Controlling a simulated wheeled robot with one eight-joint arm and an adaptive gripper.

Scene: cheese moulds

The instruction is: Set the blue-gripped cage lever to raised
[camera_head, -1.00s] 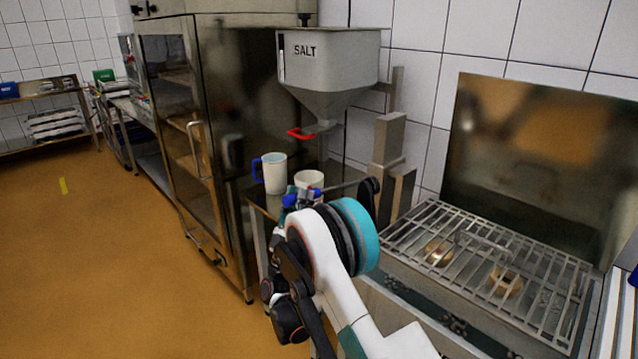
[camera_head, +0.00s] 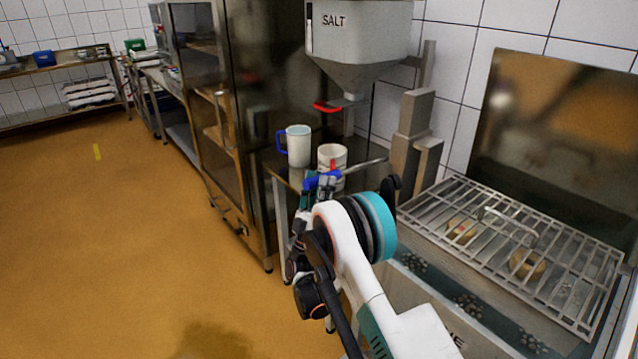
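The blue grip (camera_head: 322,181) of the cage lever shows just beyond my wrist, in front of a white cup. A thin metal rod (camera_head: 364,164) runs from near the grip up and right toward the grey post beside the cage. My gripper (camera_head: 325,190) is at the blue grip, small and partly hidden behind my white and teal wrist. I cannot tell whether its fingers are closed around the grip. The wire cage (camera_head: 560,262) lies flat over the basin at the right, with round pale moulds showing beneath its bars.
A grey SALT hopper (camera_head: 360,35) with a red handle (camera_head: 327,107) hangs above. A blue-handled mug (camera_head: 298,147) and a white cup (camera_head: 333,156) stand on the small table behind the grip. A tall glass-door cabinet (camera_head: 270,85) stands left. The orange floor (camera_head: 110,230) is open.

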